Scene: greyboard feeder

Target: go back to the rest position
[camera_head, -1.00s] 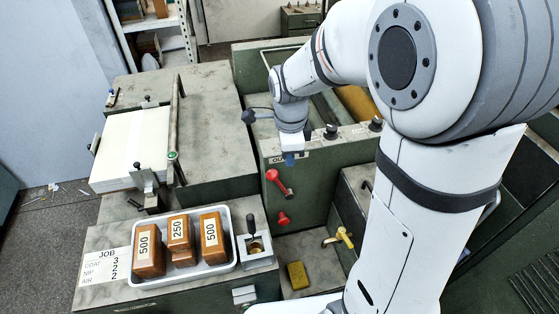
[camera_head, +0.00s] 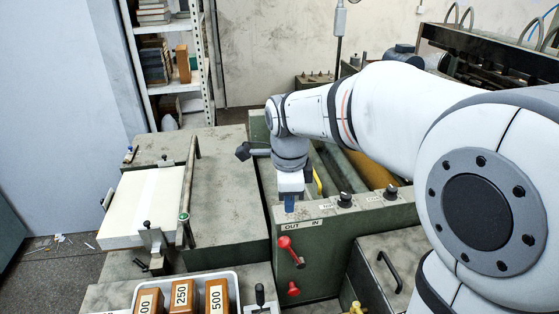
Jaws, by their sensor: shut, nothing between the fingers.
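My gripper (camera_head: 290,204) hangs at the end of my arm, pointing down, with blue fingertips. It is shut and holds nothing. In the picture it lies over the near-left end of the green machine panel, just above the OUT/IN label (camera_head: 303,225) and a red lever (camera_head: 290,249). I cannot tell how far it is from the panel surface. My white arm crosses the right half of the view and hides part of the machine behind it.
A stack of white board (camera_head: 148,203) lies on the feeder table (camera_head: 222,207) at left. A tray (camera_head: 233,283) of brown weights stands at the bottom. Black knobs (camera_head: 344,200) top the panel. A shelf (camera_head: 165,85) stands at the back. A black handle (camera_head: 389,271) is at lower right.

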